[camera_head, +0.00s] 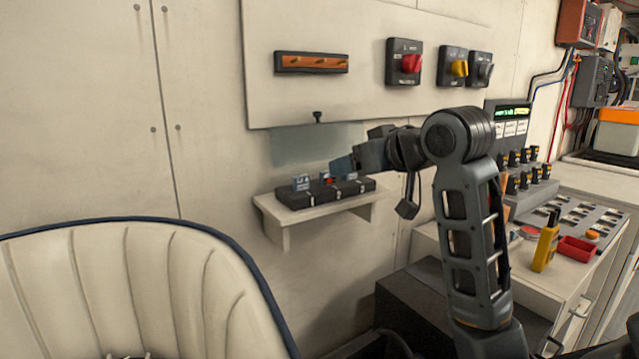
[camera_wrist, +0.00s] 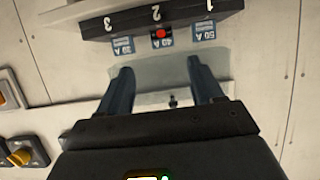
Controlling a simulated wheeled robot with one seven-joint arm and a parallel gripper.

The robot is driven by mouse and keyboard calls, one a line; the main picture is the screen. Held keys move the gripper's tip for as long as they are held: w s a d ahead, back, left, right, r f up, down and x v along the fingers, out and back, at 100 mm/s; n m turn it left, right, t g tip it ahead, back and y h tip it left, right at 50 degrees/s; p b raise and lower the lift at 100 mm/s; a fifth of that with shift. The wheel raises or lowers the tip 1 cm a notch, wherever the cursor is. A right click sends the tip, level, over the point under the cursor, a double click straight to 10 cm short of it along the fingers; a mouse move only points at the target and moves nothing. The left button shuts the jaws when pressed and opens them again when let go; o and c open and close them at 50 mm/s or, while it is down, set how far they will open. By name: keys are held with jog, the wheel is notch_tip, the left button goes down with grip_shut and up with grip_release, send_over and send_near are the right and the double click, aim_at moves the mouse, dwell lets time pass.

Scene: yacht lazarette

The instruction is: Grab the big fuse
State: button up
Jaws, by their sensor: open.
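A black fuse block (camera_head: 318,195) holds several blue-labelled fuses. In the wrist view, upside down, the block (camera_wrist: 140,20) shows numbers 1, 2 and 3. The fuse marked 50 A (camera_wrist: 204,34) is by number 1; in the head view it is the leftmost fuse (camera_head: 301,182). The middle fuse, marked 40 A (camera_wrist: 161,37), has a red spot. The third fuse (camera_wrist: 122,45) is by number 3; its rating is hard to read. My gripper (camera_wrist: 160,66) is open and empty, its fingers pointing toward the block, short of the fuses. In the head view my gripper (camera_head: 343,164) is above the block's right half.
The block sits on a small white wall shelf (camera_head: 270,208). Above are an orange bar (camera_head: 312,63) and rotary switches with red (camera_head: 411,63) and yellow (camera_head: 459,68) knobs. A cream seat (camera_head: 130,290) stands front left. A counter with a yellow radio (camera_head: 546,245) is at right.

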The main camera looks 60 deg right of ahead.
aim_at(334, 187)
jog(key=x, duration=0.7)
jog(key=shift+a+f, duration=0.1)
jog(key=shift+a, duration=0.2)
jog(key=c, duration=1.1)
